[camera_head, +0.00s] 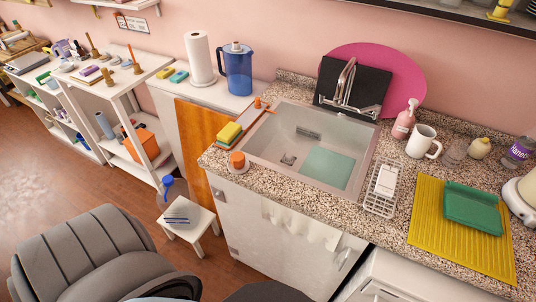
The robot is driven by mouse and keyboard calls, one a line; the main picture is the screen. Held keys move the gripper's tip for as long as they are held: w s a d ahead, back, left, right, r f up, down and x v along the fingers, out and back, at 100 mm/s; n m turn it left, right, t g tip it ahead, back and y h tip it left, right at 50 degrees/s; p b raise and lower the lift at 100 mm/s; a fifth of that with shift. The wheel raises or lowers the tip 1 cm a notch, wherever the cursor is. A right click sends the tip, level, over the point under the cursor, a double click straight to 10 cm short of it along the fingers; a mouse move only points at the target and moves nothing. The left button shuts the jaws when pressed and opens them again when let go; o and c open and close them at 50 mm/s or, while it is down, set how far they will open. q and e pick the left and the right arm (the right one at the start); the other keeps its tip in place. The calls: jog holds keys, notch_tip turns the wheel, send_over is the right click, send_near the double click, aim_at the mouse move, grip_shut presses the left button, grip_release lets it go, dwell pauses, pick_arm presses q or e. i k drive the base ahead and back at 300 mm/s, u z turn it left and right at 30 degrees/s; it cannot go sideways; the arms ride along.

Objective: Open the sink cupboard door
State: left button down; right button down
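The sink cupboard door (262,240) is a pale, off-white panel below the granite counter and sink, and it looks closed. A metal handle (343,259) shows near its upper right edge. Small metal fittings (218,194) show along its left edge. A white cloth (300,229) hangs over the upper part of the door front. The bottom of the door is cut off by the frame and by dark shapes at the lower edge. Neither of my grippers shows in this view.
A grey chair (85,255) stands at lower left, and a small white stool (188,226) with a blue item stands left of the cupboard. An orange-brown wooden panel (194,145) is left of the cupboard. A white appliance (400,280) adjoins the door's right. Some wooden floor is clear.

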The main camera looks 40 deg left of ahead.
aim_at(312, 256)
jog(key=k, duration=0.35)
jog(key=u, duration=1.95)
jog(key=k, duration=0.25)
jog(key=z, duration=2.85)
